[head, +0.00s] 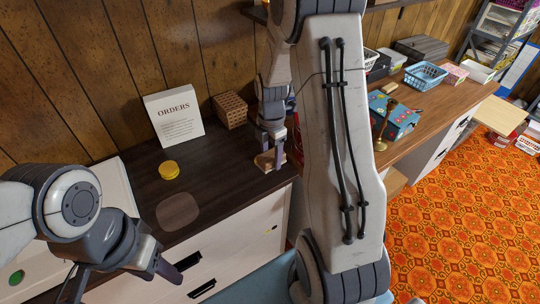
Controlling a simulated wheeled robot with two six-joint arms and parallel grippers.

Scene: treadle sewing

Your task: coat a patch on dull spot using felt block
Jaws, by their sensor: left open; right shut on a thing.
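A dull spot (177,211), a paler rounded patch, lies on the dark cabinet top (138,163) near its front edge. A round yellow tin (169,170) stands just behind it. My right gripper (271,161) points down at the right end of the dark top. It is shut on a small tan block (263,163), which looks like the felt block. The block is at or just above the surface; I cannot tell if it touches. It is well right of the tin and the spot. My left gripper (127,283) is open and empty at the lower left, in front of the cabinet.
A white "ORDERS" sign (174,116) and a brown woven box (230,110) stand at the back by the wood wall. My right arm hides part of the furniture. A blue floral box (393,116) and a blue basket (425,76) sit on the brown desk at right.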

